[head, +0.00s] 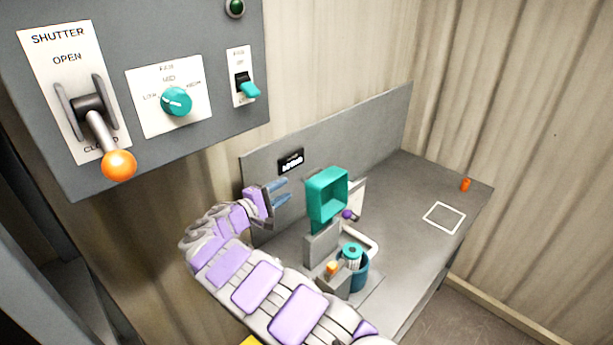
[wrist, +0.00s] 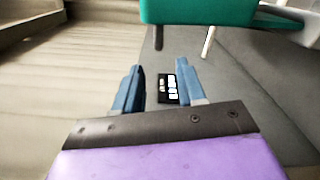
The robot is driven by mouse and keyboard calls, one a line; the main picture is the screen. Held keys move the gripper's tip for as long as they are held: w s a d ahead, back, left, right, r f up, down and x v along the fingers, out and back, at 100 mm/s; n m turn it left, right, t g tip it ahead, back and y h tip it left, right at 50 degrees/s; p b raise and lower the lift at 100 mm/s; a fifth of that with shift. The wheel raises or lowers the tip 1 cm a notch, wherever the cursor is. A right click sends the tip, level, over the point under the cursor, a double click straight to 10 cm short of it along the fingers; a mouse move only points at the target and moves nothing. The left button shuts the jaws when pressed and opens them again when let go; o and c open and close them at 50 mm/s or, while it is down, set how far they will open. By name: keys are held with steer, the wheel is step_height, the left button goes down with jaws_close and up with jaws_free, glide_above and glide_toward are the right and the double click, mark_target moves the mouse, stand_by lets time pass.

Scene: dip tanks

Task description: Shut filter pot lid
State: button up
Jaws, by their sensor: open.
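The filter pot (head: 359,284) is a dark teal round vessel on the bench, with a ribbed, teal-topped cartridge (head: 352,252) showing in its open mouth. A teal, square, shallow-walled piece (head: 312,199), which looks like the lid, stands raised on edge behind the pot. Its underside faces the head camera at an angle. In the wrist view its teal edge (wrist: 200,12) crosses the top. My gripper (head: 281,192) is open and empty, left of the lid and apart from it. In the wrist view, the blue fingers (wrist: 160,88) are spread with nothing between them. The lid's hinge is not clear.
A grey block (head: 321,245) stands beside the pot, with a small orange part (head: 331,267) nearby. A grey back panel (head: 385,120) carries a black label (head: 290,162) near my gripper. The bench's right side is mostly clear, with an orange cylinder (head: 466,185) and a white square outline (head: 444,218).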

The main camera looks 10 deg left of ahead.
mark_target(308, 175)
steer(key=x, duration=1.1)
steer(key=shift+d, duration=0.1)
jaws_close()
